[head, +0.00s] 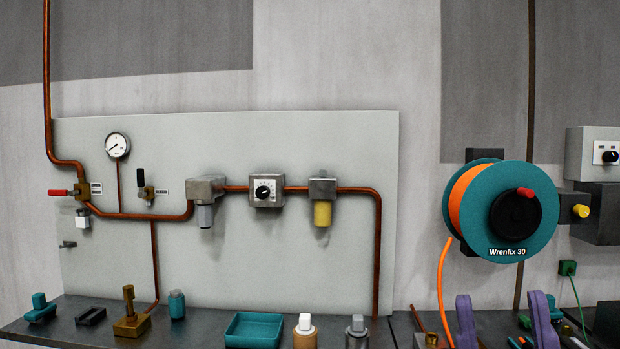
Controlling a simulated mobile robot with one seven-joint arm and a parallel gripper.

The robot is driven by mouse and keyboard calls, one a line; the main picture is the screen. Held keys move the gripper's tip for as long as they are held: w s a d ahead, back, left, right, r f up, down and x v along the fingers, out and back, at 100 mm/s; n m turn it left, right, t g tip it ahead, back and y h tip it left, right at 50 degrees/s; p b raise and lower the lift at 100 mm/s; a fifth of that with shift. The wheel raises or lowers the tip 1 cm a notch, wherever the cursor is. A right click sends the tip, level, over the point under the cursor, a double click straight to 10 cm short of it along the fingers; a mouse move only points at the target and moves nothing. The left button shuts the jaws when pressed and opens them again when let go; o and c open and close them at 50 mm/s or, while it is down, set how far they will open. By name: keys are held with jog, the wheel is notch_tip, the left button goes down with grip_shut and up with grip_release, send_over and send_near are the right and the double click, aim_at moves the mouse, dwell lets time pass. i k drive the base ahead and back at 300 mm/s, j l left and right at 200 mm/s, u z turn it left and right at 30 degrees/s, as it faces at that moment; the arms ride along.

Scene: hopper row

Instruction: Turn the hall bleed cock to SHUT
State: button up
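Two lever cocks are on the pipework of the pale wall panel. One has a red lever (58,193) lying level, pointing left from a brass body on the main copper pipe. The other has a black lever (140,177) standing upright on a brass body, right of the gauge pipe. Each has a small white label plate beside it, too small to read, so I cannot tell which is the hall bleed cock. My gripper (501,297) shows at the bottom right as two purple fingers, apart and empty, far from both cocks. Its base is out of frame.
A teal hose reel (540,205) with orange hose sticks out at right. The bench holds a brass fitting (131,322), a teal tray (232,334), a teal jar (177,304) and bottles along its front. A gauge (117,145) and regulator (265,190) are on the panel.

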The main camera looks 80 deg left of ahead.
aim_at(142, 183)
jog(key=u, duration=3.5)
